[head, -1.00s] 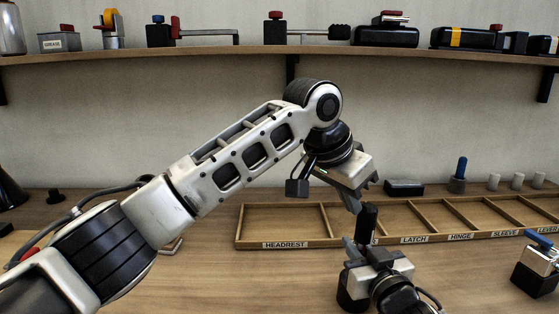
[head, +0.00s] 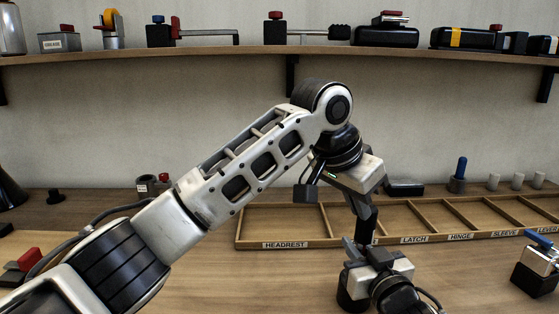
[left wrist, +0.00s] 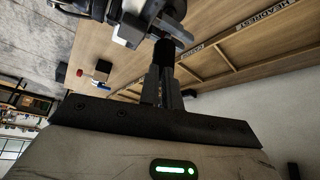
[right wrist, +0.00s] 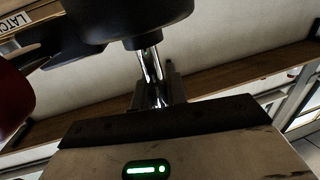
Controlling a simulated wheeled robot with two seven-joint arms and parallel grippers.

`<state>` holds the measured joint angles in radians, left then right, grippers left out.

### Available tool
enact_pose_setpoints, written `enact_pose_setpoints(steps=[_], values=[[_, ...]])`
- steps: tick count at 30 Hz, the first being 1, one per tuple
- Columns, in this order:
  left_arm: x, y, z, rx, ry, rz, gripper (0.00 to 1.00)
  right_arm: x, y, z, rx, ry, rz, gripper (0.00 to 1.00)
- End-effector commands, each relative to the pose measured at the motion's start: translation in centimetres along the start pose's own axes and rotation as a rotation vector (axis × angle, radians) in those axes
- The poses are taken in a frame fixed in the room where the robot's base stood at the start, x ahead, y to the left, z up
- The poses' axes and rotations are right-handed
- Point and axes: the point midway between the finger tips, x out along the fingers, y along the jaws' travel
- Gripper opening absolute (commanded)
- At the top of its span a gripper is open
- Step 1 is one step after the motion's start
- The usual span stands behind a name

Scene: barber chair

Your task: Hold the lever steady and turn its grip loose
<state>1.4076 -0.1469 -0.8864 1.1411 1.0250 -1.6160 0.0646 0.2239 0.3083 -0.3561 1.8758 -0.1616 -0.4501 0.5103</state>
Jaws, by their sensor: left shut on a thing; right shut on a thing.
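The lever stands upright at the bench's middle. Its black grip (head: 365,229) is between my two grippers and also shows in the left wrist view (left wrist: 163,53). My left gripper (head: 366,208) is shut on the grip from above. My right gripper (head: 352,250) is shut lower down, on the lever's chrome shaft (right wrist: 151,67), seen in the right wrist view. A black round body (head: 350,298) is partly hidden under my right gripper; in the right wrist view a large black body (right wrist: 130,20) adjoins the shaft. The grip's lower end and thread are hidden.
A wooden divided tray (head: 290,242) with labels lies behind the grippers. A block with a blue lever (head: 538,268) stands at the right. A red-topped block (head: 22,265) is at the left. A shelf (head: 230,50) with several parts runs above.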

Motion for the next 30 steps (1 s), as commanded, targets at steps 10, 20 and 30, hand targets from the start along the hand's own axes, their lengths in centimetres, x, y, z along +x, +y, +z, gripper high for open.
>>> enact_pose_setpoints(steps=[10, 20, 30], values=[[0.3, 0.7, 0.0, 0.009, -0.003, 0.013, 0.00, 0.0, -0.4, 0.0, -0.002, 0.001, -0.008, 0.00], [0.0, 0.8, 0.6, 0.009, -0.003, 0.012, 0.00, 0.0, -0.5, 0.0, 0.000, 0.001, -0.009, 0.00], [-2.9, 0.5, -0.8, 0.005, 0.000, 0.004, 0.00, 0.0, -0.2, 0.0, 0.000, 0.001, -0.005, 0.00]])
